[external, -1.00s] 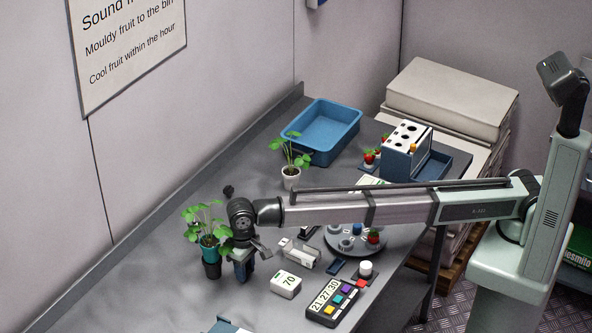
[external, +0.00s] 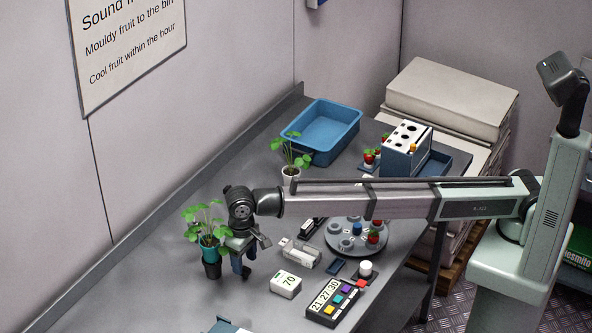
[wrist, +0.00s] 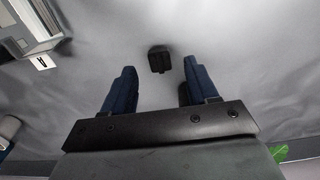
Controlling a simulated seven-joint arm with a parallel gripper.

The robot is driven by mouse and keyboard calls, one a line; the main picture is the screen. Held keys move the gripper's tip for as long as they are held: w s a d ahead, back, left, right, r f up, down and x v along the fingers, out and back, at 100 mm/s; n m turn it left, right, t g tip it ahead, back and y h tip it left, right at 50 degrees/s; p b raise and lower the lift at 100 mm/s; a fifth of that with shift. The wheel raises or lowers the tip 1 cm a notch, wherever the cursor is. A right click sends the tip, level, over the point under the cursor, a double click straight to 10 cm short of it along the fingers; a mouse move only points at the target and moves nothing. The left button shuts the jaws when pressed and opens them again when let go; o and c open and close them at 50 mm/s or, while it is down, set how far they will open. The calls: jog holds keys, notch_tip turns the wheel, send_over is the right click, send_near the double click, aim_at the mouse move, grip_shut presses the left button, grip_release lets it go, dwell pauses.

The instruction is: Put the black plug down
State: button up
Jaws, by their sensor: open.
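The black plug (wrist: 159,60) is a small dark block on the grey bench in the wrist view. It shows beyond and between my fingertips, with a gap to each finger. My gripper (wrist: 158,78) is open, with its two dark blue fingers apart and nothing between them touching the plug. In the external view my gripper (external: 241,265) points down over the bench, just right of a potted plant. I cannot make out the plug there, behind or below the fingers.
A plant in a teal and dark pot (external: 210,255) stands close left of my gripper. A white box marked 70 (external: 286,284), a clear-and-white holder (external: 301,254) and a round grey turntable (external: 340,245) lie to the right. A blue tub (external: 325,132) is farther back.

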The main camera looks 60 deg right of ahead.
aim_at(243, 271)
notch_tip(243, 271, up, 8)
jog(key=shift+r, duration=0.1)
dwell(0.6)
